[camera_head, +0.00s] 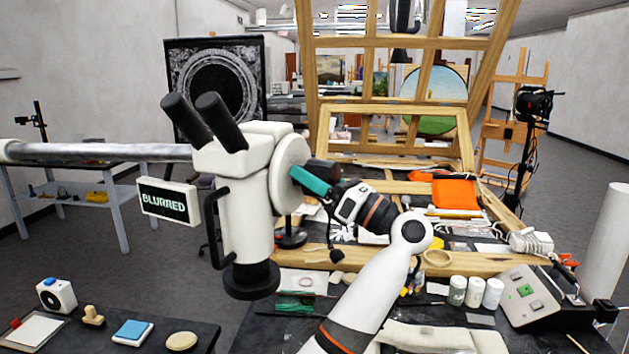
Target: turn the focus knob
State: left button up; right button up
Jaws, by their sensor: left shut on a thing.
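The microscope (243,190) is white, with two black eyepieces (205,120) and a dark lens at its lower end. It hangs from a grey horizontal bar. A small sign (168,201) on its left reads "BLURRED". A round white disc (285,175) is on its right side, and a dark knob (322,170) sticks out to the right of it. My left gripper (305,178) reaches in from the right with teal fingers and is shut on the knob. The fingers partly hide the knob. My right gripper is not in view.
A large wooden frame (395,140) stands behind the worktable. White jars (475,291), a grey control box (530,297) and an orange cloth (455,191) lie to the right. A dark side table (215,335) with small objects is at lower left. Floor shows at left.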

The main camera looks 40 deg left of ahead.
pick_arm(q)
jog(key=shift+m+t, duration=1.3)
jog(key=shift+m, duration=1.1)
jog(key=o, duration=1)
jog(key=shift+d, duration=0.1)
jog(key=shift+w+d+f, duration=0.1)
jog(key=shift+d+f, duration=0.15)
jog(key=b+v, duration=0.3)
jog(key=v, duration=0.2)
jog(key=b+v, duration=0.3)
jog(key=v, duration=0.3)
jog(key=shift+d+r, duration=0.15)
jog(key=shift+d, duration=0.05)
